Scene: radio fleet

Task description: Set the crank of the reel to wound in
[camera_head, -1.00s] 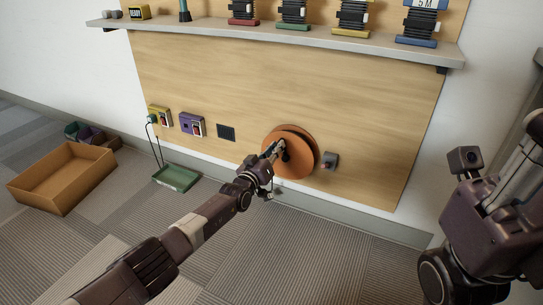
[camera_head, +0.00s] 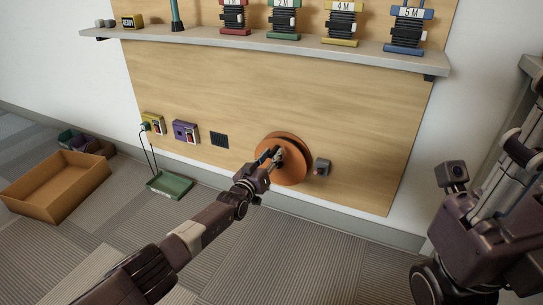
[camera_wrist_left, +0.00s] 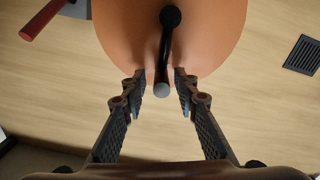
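The orange reel (camera_head: 288,165) is a round drum on the wooden panel, low and right of its middle. It fills the top of the left wrist view (camera_wrist_left: 215,30). Its black crank (camera_wrist_left: 168,45) runs from a round hub to a grey-ended handle (camera_wrist_left: 161,90). My left gripper (camera_head: 277,156) is in front of the reel. In the left wrist view its two fingers (camera_wrist_left: 161,88) stand apart, one on each side of the handle, with narrow gaps visible. In the head view the gripper hides most of the crank. My right gripper is not in view; only that arm shows at the right.
A grey box (camera_head: 322,167) is just right of the reel; a red lever (camera_wrist_left: 45,18) shows in the wrist view. A dark vent (camera_head: 220,140) is to the left. A shelf (camera_head: 270,42) with labelled spools runs above. A green tray (camera_head: 170,186) and cardboard box (camera_head: 55,188) are on the floor.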

